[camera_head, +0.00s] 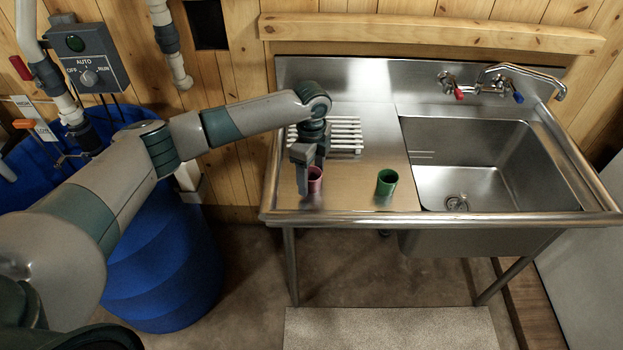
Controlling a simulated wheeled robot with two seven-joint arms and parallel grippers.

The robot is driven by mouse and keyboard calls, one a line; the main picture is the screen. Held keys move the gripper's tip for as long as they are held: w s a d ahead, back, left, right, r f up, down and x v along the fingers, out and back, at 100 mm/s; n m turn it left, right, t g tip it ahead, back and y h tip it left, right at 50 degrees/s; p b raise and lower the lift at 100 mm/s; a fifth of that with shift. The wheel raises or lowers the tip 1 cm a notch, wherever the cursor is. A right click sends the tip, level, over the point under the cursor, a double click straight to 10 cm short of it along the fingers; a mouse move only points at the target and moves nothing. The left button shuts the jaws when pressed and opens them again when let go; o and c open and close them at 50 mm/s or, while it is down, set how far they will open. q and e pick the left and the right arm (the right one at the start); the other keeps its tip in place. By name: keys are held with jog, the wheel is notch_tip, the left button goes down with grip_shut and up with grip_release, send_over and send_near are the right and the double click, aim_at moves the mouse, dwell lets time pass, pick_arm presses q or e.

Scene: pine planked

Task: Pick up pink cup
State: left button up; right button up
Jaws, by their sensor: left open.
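The pink cup (315,183) stands on the left part of the steel counter, near its front edge. My left gripper (309,178) points down at the cup, and its fingers hide part of the cup's left side. The gripper is open. I cannot tell from this view whether a finger touches the cup. My right gripper is not in view.
A green cup (387,182) stands to the right on the counter (350,200). A white rack (346,133) lies behind the gripper. The sink basin (470,165) is on the right, with a faucet (500,82) behind. A blue barrel (165,265) stands left of the counter.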

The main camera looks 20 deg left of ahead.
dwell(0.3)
pick_arm(q)
jog(key=c, duration=1.1)
jog(key=shift+r, duration=0.1)
jog(key=shift+r+b, duration=0.35)
jog(key=shift+r, duration=0.05)
jog(key=r, duration=0.1)
jog(key=r+b, duration=0.1)
jog(key=r, duration=0.1)
jog(key=shift+s+d+r+b, duration=0.1)
jog(key=shift+s+d+b, duration=0.1)
jog(key=shift+d+b, duration=0.1)
jog(key=s+d+r+b, duration=0.3)
jog(key=s+d+r, duration=0.4)
jog(key=d, duration=0.1)
jog(key=shift+d, duration=0.3)
jog(key=shift+f, duration=0.1)
